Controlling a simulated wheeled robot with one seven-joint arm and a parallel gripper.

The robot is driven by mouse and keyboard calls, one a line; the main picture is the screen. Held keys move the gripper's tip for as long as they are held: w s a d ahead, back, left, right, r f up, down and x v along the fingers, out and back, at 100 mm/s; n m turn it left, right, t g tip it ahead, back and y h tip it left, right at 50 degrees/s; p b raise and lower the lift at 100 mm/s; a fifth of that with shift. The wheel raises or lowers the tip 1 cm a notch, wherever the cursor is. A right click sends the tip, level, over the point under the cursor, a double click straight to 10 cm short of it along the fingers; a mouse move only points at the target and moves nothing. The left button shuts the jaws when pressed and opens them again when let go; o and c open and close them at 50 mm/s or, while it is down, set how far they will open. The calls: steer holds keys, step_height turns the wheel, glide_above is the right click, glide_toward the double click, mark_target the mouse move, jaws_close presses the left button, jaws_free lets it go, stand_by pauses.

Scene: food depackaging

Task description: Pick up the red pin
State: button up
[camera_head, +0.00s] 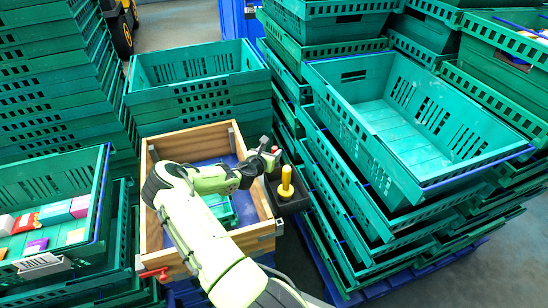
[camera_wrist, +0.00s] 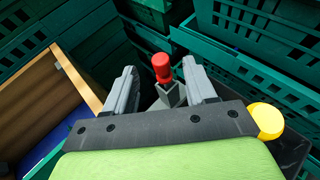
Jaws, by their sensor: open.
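The red pin (camera_wrist: 161,68) stands upright in a small grey holder (camera_wrist: 170,95) in the wrist view, between and a little beyond the fingers of my gripper (camera_wrist: 160,88). The two grey fingers are apart, one on each side of the pin, with nothing held. In the head view my gripper (camera_head: 268,156) is at the right rim of the wooden box, and a small bit of red (camera_head: 275,149) shows at its fingers. The pin's lower part is hidden in the holder.
A yellow pin (camera_head: 286,178) stands in a dark tray (camera_head: 294,203) right of the wooden box (camera_head: 146,215); its round top (camera_wrist: 266,121) shows in the wrist view. Stacked green crates (camera_head: 385,188) stand close on the right. A crate (camera_head: 104,195) at left holds several packages.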

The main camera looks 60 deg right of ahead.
mark_target(274, 149)
steer(key=b+x, duration=0.1)
steer(key=x, duration=0.3)
steer(key=shift+d+f+b, duration=0.25)
steer(key=shift+f+b, duration=0.05)
steer(key=shift+b, duration=0.05)
steer(key=shift+d, duration=0.35)
jaws_close()
